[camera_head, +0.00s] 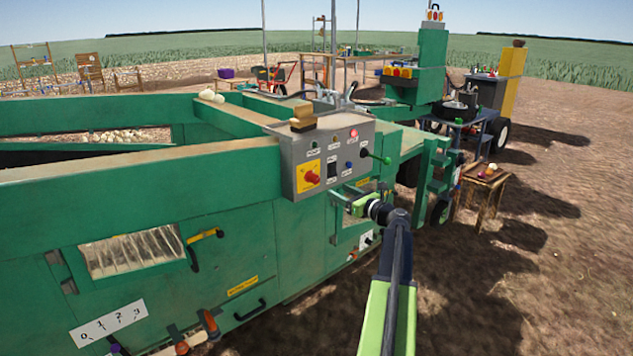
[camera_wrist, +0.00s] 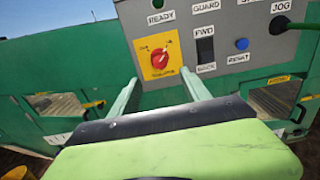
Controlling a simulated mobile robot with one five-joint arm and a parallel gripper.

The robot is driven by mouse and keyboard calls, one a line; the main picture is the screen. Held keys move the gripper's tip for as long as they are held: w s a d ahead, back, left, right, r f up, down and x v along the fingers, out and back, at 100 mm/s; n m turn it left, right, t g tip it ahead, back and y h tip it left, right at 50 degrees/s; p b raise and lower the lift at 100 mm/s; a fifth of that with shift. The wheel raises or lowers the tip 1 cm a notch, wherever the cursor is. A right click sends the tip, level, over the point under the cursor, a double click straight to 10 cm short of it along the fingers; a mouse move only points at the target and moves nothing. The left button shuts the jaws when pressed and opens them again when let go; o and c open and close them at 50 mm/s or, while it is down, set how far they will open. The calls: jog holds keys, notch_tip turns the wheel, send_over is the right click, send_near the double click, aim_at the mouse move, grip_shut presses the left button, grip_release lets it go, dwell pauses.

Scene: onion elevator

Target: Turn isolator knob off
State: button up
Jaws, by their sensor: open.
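The red isolator knob (camera_head: 311,177) sits on a yellow square plate (camera_head: 308,187) at the lower left of the grey control panel (camera_head: 291,153). In the wrist view the knob (camera_wrist: 159,59) is above the gap between my fingers, and its plate (camera_wrist: 148,72) carries small lettering too blurred to read fully. My gripper (camera_head: 336,200) is open and empty, in front of the panel and to the right of the knob in the head view. In the wrist view my gripper's two pale green fingers (camera_wrist: 162,88) point up at the panel, apart from the knob.
A black FWD/BACK switch (camera_wrist: 205,50), a blue RESET button (camera_wrist: 241,44) and a green-tipped JOG lever (camera_wrist: 282,24) are right of the knob. A lit red lamp (camera_head: 353,133) is on the panel top. The green machine body (camera_head: 180,188) fills the left.

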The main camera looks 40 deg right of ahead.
aim_at(317, 180)
jog(key=w, duration=0.9)
jog(key=w+d, duration=0.1)
jog(key=w, duration=0.3)
jog(key=shift+w, duration=0.25)
